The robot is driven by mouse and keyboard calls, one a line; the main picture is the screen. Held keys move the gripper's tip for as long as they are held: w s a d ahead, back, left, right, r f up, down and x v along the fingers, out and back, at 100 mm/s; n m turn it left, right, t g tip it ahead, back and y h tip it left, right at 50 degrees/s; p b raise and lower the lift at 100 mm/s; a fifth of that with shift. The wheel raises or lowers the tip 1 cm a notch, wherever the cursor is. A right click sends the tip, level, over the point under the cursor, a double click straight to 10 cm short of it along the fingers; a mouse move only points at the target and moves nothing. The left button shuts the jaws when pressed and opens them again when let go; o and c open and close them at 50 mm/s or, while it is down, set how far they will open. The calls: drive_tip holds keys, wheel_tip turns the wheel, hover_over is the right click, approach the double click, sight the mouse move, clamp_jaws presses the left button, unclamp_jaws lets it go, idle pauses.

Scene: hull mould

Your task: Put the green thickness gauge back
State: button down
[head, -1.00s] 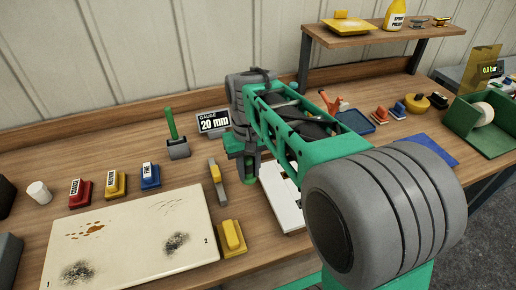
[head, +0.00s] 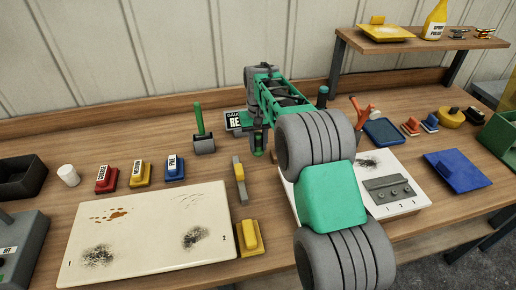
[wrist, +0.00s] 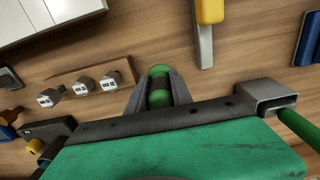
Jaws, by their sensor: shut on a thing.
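My gripper (head: 258,151) is shut on the green thickness gauge (wrist: 159,88), a small rounded green piece seen between the two grey fingers in the wrist view. The gauge also shows as a small green tip in the head view (head: 258,140). It is over the back middle of the bench; I cannot tell whether it touches the wood. A gauge display (head: 233,121) stands just left of my gripper, partly hidden, with letters starting "RE" visible.
A green-handled tool (head: 203,146) stands left of the display. A yellow-handled tool (head: 239,182) lies in front. A wooden strip with several grey blocks (wrist: 80,88) is close left of the gauge in the wrist view. A stained white panel (head: 150,235) lies front left.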

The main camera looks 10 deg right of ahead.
sight(258, 150)
drive_tip(key=shift+s+f, duration=0.1)
drive_tip(key=shift+f, duration=1.3)
drive_tip(key=shift+f, duration=0.1)
drive_tip(key=c, duration=1.1)
unclamp_jaws()
drive_tip(key=shift+c, duration=0.2)
wheel_tip(258, 150, up, 12)
drive_tip(key=shift+r+b, duration=0.1)
drive_tip(key=shift+b, duration=0.25)
drive_tip(key=s+r+t, duration=0.2)
drive_tip(key=s+r, duration=0.1)
drive_tip(key=s, duration=1.4)
drive_tip(key=s+f+t, duration=0.1)
drive_tip(key=s+f, duration=0.6)
drive_tip(key=s, duration=0.4)
drive_tip(key=shift+s+a, duration=0.2)
